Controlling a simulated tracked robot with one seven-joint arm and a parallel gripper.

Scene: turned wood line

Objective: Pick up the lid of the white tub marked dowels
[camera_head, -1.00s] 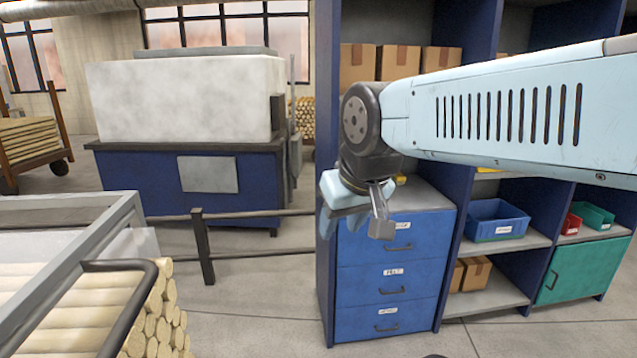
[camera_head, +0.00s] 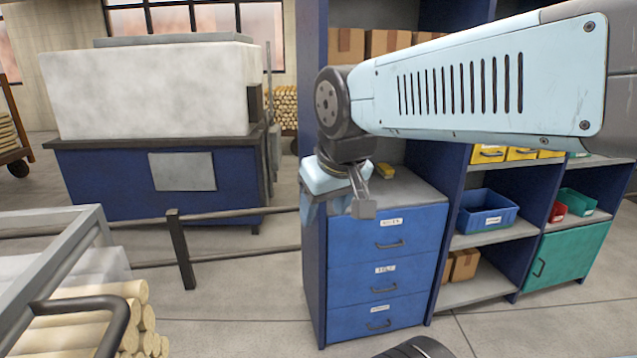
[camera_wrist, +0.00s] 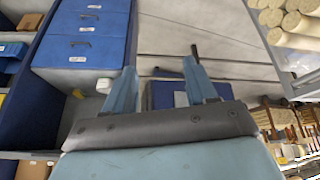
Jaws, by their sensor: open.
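I cannot make out a white tub marked dowels or its lid in either view. My gripper (camera_head: 350,195) is in front of the blue drawer cabinet (camera_head: 385,255) in the head view, partly hidden by its own wrist. In the wrist view my gripper (camera_wrist: 162,82) shows two pale blue fingers well apart, with nothing between them.
Shelves to the right hold a blue bin (camera_head: 488,213), yellow bins (camera_head: 521,154) and cardboard boxes (camera_head: 464,265). A green cupboard (camera_head: 562,255) stands there. At left are a rail (camera_head: 180,250), a large machine (camera_head: 150,90) and a dowel cart (camera_head: 75,235). Floor is clear before the drawers.

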